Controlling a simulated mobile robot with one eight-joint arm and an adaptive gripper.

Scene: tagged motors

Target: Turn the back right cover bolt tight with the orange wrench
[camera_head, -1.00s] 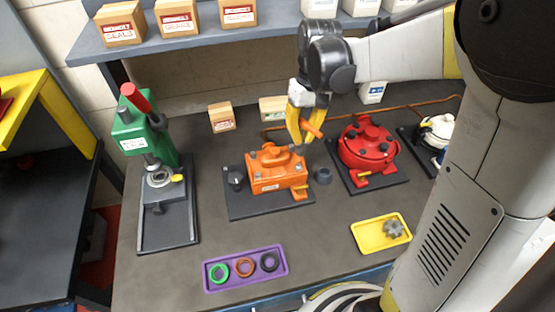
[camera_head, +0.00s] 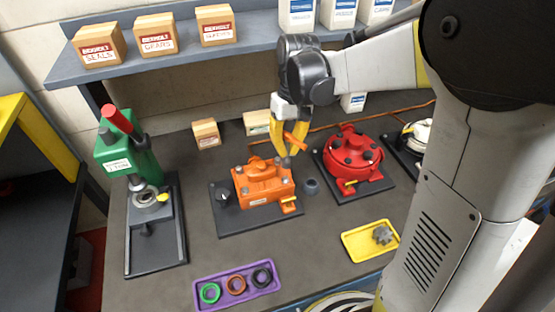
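My gripper (camera_head: 291,135) has yellow fingers and is shut on the orange wrench (camera_head: 297,140). It holds the wrench over the back right corner of the orange motor housing (camera_head: 262,183). The wrench tilts down, and its dark tip is close to the back right cover bolt (camera_head: 286,162); I cannot tell whether they touch. Other cover bolts show on the housing, one at the front left (camera_head: 245,191) and one at the back left (camera_head: 239,170). The housing sits on a dark base plate (camera_head: 228,226).
A red round motor (camera_head: 352,150) stands close on the right. A green press (camera_head: 128,160) stands on the left. A purple tray (camera_head: 215,303) with rings and a yellow tray (camera_head: 358,252) with a gear lie in front. A small dark cup (camera_head: 312,187) sits beside the housing. A shelf (camera_head: 180,50) hangs behind.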

